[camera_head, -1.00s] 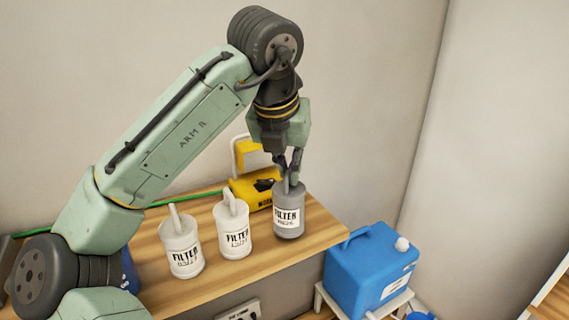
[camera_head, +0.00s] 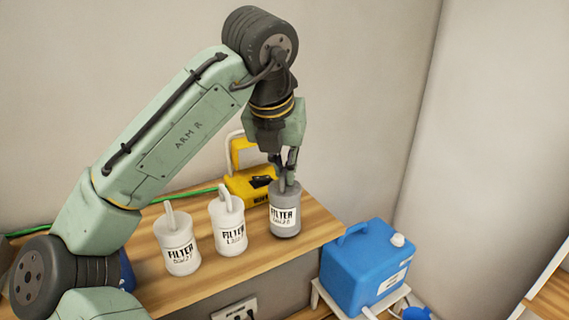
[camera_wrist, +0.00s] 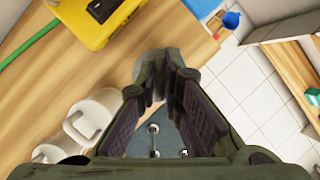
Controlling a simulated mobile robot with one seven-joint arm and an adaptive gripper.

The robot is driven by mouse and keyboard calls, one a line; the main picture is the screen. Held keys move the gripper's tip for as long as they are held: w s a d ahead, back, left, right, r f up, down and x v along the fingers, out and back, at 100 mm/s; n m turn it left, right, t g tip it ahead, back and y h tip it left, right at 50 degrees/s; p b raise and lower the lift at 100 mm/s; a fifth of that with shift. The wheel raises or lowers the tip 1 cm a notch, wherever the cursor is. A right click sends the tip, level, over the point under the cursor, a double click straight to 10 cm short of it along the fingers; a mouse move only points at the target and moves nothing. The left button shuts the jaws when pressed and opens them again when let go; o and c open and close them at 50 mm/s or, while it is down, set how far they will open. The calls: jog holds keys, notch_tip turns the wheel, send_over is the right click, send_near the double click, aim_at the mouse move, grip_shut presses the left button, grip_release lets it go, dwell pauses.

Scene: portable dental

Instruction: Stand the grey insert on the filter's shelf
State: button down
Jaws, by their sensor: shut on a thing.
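The grey insert (camera_head: 285,213) is a dark grey canister with a white FILTER label and a handle on top. It stands upright at the right end of the wooden shelf (camera_head: 222,276) in the head view. My gripper (camera_head: 287,181) points down from above and is shut on its handle.
Two white FILTER canisters (camera_head: 179,249) (camera_head: 229,234) stand left of the grey one. A yellow device (camera_head: 240,186) sits behind them, with a green hose (camera_head: 190,194) along the back. A blue container (camera_head: 367,262) stands lower, beyond the shelf's right edge.

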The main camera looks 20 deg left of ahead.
jog(key=shift+f, duration=0.6)
jog(key=c, duration=1.7)
grip_release()
jog(key=shift+o, duration=0.2)
